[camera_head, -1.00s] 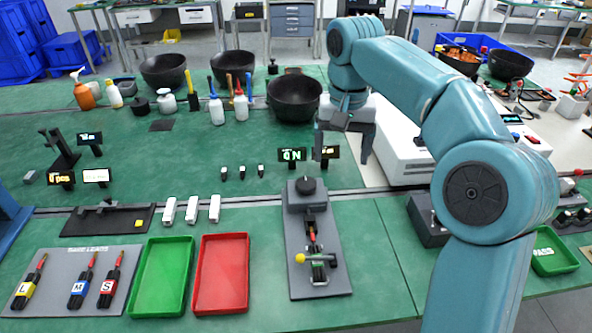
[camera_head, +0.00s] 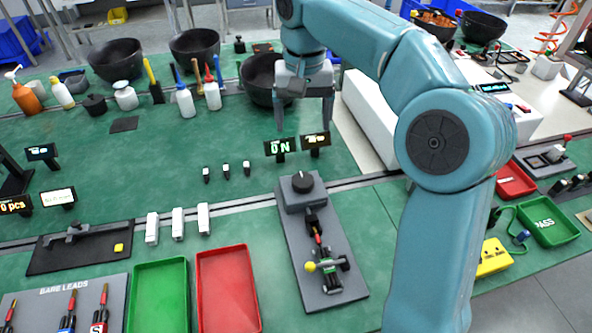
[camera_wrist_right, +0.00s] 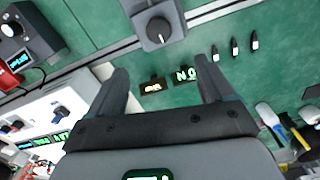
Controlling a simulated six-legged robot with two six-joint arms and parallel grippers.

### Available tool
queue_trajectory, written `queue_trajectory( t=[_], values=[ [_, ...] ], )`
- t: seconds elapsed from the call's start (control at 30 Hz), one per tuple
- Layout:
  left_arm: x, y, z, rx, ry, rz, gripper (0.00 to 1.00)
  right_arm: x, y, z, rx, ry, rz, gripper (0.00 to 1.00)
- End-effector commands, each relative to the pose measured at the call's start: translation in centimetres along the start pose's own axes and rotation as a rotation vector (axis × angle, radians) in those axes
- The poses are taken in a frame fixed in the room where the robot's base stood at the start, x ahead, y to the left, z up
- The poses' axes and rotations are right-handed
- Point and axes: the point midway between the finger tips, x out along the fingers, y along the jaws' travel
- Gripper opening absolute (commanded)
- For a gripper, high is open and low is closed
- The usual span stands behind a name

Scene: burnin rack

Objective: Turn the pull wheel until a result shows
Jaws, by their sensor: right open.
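The pull wheel, a dark round knob (camera_head: 302,181), sits on a grey block at the far end of a grey base plate (camera_head: 330,225) in the head view. It also shows at the top of the wrist view (camera_wrist_right: 158,30), with a pale pointer mark. A lead with a red section (camera_head: 318,239) lies along the plate toward a clamp with a yellow ball (camera_head: 310,267). A green display (camera_head: 280,147) reads "0 N"; the amber display (camera_head: 315,140) is too small to read. My right gripper (camera_head: 304,118) is open and empty, behind the wheel and apart from it.
A green tray (camera_head: 158,265) and a red tray (camera_head: 228,250) lie left of the plate. Three white blocks (camera_head: 178,222) and three small dark pieces (camera_head: 226,171) stand nearby. Black bowls (camera_head: 195,47) and bottles (camera_head: 186,98) stand behind. Bare green mat lies left of the displays.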

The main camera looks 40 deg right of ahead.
Motion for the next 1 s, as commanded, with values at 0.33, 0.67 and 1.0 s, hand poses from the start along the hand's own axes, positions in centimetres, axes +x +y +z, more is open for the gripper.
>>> queue_trajectory(
  t=[0.33,0.67,1.0],
  values=[
    [1.9,-0.7,0.0,0.0,0.0,0.0,0.55,5.8,0.2,0.5,0.001,-0.004,0.002,0.82],
    [3.3,-1.2,-0.1,0.0,0.0,0.0,0.55,13.2,0.0,0.3,0.001,-0.003,0.001,0.82],
    [3.7,-1.3,-0.1,0.0,0.0,0.0,0.55,16.3,-0.2,0.1,0.0,0.0,-0.001,0.82]
  ],
)
